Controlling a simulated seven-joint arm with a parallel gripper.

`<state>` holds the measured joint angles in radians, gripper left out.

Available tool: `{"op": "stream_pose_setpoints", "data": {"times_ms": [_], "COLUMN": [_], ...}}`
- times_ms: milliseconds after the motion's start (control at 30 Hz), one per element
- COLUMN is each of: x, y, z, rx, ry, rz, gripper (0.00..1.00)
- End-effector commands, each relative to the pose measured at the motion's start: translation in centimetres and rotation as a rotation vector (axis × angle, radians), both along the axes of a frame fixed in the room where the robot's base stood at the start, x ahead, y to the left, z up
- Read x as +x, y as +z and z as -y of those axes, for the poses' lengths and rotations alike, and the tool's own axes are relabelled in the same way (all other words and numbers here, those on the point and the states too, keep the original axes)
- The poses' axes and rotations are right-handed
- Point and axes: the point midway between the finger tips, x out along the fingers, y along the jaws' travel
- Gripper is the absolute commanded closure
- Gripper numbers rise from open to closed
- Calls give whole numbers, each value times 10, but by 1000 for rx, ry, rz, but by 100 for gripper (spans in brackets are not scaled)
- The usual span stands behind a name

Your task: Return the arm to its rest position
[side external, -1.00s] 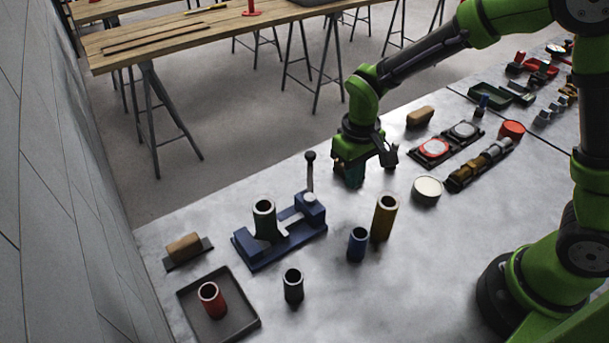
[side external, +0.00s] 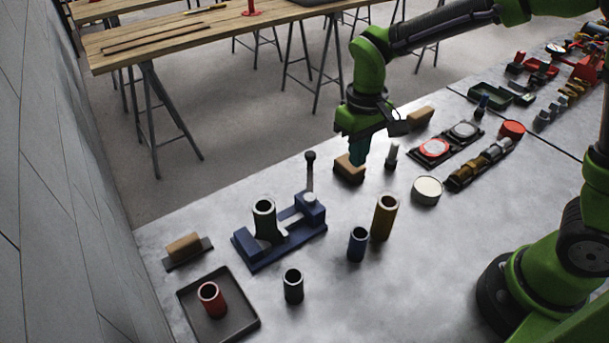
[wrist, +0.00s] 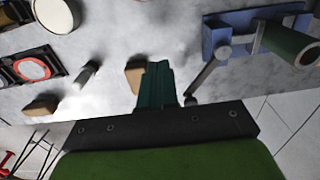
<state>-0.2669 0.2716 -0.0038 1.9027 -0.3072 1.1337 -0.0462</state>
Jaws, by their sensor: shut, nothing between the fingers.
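My gripper (side external: 358,158) is shut and empty. In the side external view it hangs above the back of the metal table, just over a tan block (side external: 349,170). In the wrist view the shut dark green fingers (wrist: 156,84) partly cover the same tan block (wrist: 134,72). I cannot tell from the side external view exactly how high the fingertips are above the block. The arm is bent, with its forearm reaching in from the upper right.
A blue clamp fixture (side external: 282,238) with a lever holds a green tube (side external: 264,222). A yellow tube (side external: 383,218), blue tube (side external: 357,245) and dark tube (side external: 293,287) stand nearby. A small grey cylinder (side external: 391,157) is right of the gripper. A tray (side external: 238,317) holds a red tube.

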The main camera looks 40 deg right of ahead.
Motion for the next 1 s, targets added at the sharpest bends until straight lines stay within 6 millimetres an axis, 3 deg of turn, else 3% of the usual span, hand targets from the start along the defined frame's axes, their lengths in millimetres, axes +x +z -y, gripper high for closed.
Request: {"op": "stream_pose_setpoints", "data": {"times_ms": [467,567,1000], "x": [1,-12,-96], "y": [7,3,84], "z": [-1,0,44], "rx": [3,23,225], "ry": [-2,-15,-241], "rz": [6,5,353], "gripper": [100,100,100]}}
